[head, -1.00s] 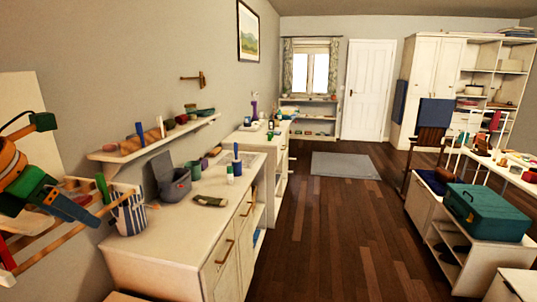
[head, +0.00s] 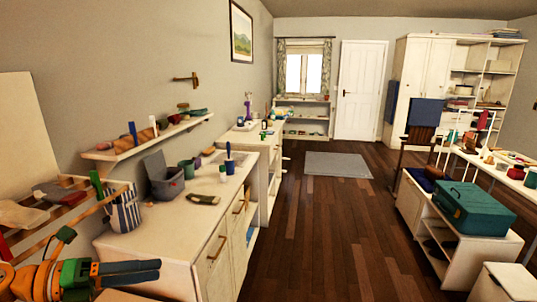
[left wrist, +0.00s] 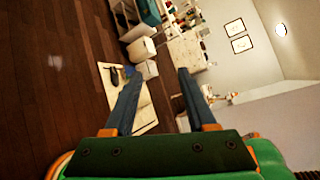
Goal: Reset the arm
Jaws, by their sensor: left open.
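My left gripper (head: 157,270) is at the lower left of the head view, in front of the near end of the white cabinet (head: 150,245). Its dark blue fingers point to the right, and its green and orange body lies at the picture's lower left edge. In the left wrist view the same gripper (left wrist: 160,73) has its two fingers spread apart with nothing between them. The view past them is tilted, with dark wood floor on the left and furniture beyond. My right gripper is in neither view.
A striped bag (head: 123,212) and a grey bin (head: 163,180) stand on the cabinet, beside a slatted wooden rack (head: 75,200). A wall shelf (head: 150,142) hangs above. A teal case (head: 472,208) sits on low furniture at right. The wood floor (head: 310,230) between is clear.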

